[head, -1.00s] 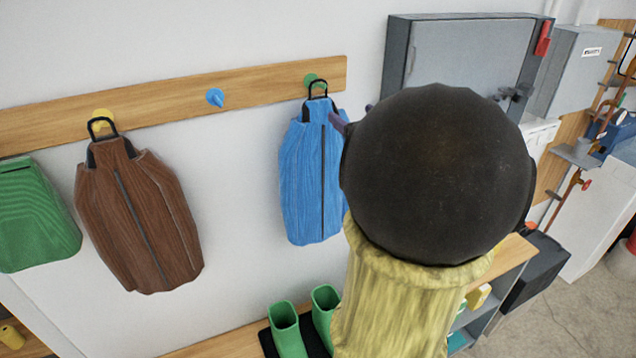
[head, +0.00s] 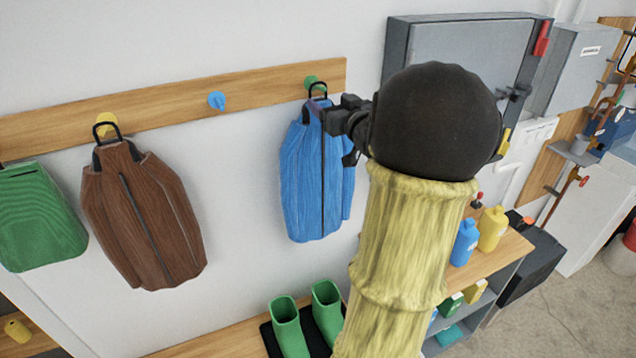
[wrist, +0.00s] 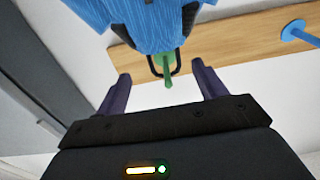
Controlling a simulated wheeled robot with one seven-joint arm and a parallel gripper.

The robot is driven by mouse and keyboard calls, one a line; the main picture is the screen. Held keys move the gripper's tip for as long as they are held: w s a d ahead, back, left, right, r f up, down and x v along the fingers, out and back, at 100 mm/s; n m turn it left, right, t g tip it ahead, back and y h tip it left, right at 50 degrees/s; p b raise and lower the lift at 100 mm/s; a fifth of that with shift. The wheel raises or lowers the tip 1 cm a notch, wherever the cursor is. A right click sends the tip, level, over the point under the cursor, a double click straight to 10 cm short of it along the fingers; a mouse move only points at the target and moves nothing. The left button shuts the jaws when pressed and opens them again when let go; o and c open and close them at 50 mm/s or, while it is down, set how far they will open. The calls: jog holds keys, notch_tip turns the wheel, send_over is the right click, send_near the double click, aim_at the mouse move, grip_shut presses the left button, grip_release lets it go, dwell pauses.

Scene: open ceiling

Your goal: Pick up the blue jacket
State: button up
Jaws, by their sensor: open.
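The blue jacket (head: 318,185) hangs by a black loop from a green peg (head: 311,83) on a wooden wall rail. My gripper (head: 322,106) is at the jacket's upper right part in the head view, partly hidden by my own wrist. In the wrist view, my gripper (wrist: 163,82) is open, with its two purple fingers apart. The green peg (wrist: 168,80) and the jacket's black loop show between the fingers, and the blue jacket (wrist: 150,22) lies beyond them at the top. I cannot tell whether a finger touches it.
A brown jacket (head: 145,215) hangs from a yellow peg at left, beside a green item (head: 38,218). A blue peg (head: 216,100) is bare. Green boots (head: 288,325) stand below. A grey cabinet (head: 455,50) is on the wall at right; bottles (head: 492,228) stand on a shelf.

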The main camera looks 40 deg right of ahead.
aim_at(321, 103)
jog(key=x, duration=0.1)
jog(key=p+x, duration=0.2)
jog(key=x, duration=0.1)
jog(key=shift+a+r, duration=0.2)
jog(key=shift+a, duration=0.1)
jog(key=shift+w+d+f, duration=0.1)
jog(key=shift+w+d, duration=0.05)
jog(key=shift+w, duration=0.25)
jog(key=shift+c, duration=0.3)
grip_shut()
